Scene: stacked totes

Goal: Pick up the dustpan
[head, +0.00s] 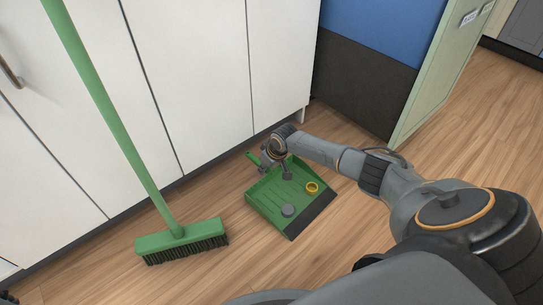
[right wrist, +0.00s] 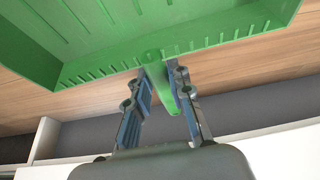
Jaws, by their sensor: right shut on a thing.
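The green dustpan (head: 265,199) is in the middle of the head view, with its dark front lip (head: 313,216) toward the lower right and its handle (head: 252,158) toward the cabinets. My right gripper (head: 266,163) is at the handle, reaching in from the right. In the right wrist view, the two fingers of my right gripper (right wrist: 161,78) are on either side of the green handle (right wrist: 155,70), shut on it close to the pan (right wrist: 205,28). I cannot tell whether the dustpan touches the floor. My left gripper is not in view.
A yellow ring (head: 312,187) and grey pieces (head: 288,210) lie in the pan. A green broom (head: 181,240) stands on the wooden floor to the left. White cabinets (head: 200,75) and a blue and black panel (head: 365,85) stand behind. Floor in front is clear.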

